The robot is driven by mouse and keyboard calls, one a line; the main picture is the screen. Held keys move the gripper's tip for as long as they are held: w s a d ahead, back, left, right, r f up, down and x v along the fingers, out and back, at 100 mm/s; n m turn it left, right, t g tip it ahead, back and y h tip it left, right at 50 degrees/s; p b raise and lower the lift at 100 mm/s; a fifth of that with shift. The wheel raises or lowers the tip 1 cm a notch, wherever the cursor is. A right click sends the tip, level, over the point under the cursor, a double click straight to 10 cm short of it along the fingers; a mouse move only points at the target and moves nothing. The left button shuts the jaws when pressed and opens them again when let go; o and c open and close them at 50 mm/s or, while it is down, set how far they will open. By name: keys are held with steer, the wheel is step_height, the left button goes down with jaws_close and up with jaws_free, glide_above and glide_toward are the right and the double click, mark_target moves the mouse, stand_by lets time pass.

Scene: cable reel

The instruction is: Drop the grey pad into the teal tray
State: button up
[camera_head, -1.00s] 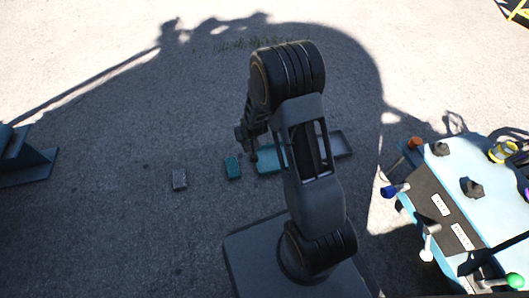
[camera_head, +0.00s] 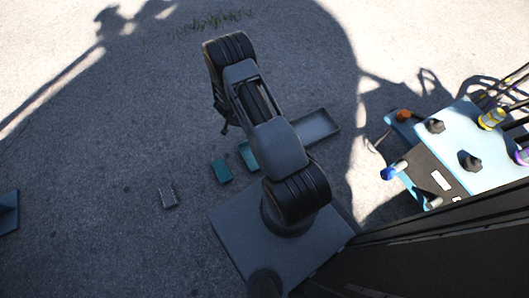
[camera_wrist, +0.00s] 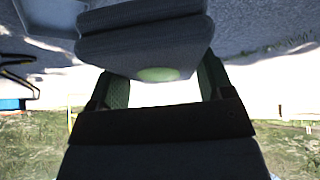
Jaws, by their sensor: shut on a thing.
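The grey pad (camera_wrist: 145,38) is a dark grey block with rounded edges and a pale green spot. My gripper (camera_wrist: 162,85), with greenish inner finger faces, is shut on it in the wrist view. In the head view my gripper (camera_head: 223,122) shows only as a dark bit beside the arm, and the pad cannot be made out there. The teal tray (camera_head: 243,150) lies on the ground, partly hidden behind my arm.
A small teal block (camera_head: 221,171) lies left of the teal tray, and a speckled grey block (camera_head: 168,196) farther left. A grey tray (camera_head: 318,126) lies right of my arm. A pale blue control panel (camera_head: 465,135) with knobs stands at the right. Ground at left is mostly clear.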

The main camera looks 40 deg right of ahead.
steer(key=s+d+f+m+g+b, duration=0.1)
steer(key=s+d+f+m, duration=0.1)
steer(key=f, duration=0.4)
steer(key=s+d+f+m+g+h+b, duration=0.1)
steer(key=s+d+f+m+g, duration=0.1)
steer(key=s+d+f+m, duration=0.1)
steer(key=s+d+f+m+g, duration=0.2)
steer(key=s+d+f+m, duration=0.1)
steer(key=s+f, duration=0.3)
step_height(320, 180, down, 3)
steer(key=shift+s+r+m+b, duration=0.1)
steer(key=shift+s+m+b, duration=0.3)
steer(key=shift+m, duration=0.3)
steer(key=o, duration=1)
steer(key=shift+w+a+r, duration=0.1)
steer(key=p+v, duration=0.5)
steer(key=v, duration=0.8)
steer(key=shift+a+r, duration=0.2)
steer(key=shift+a, duration=0.1)
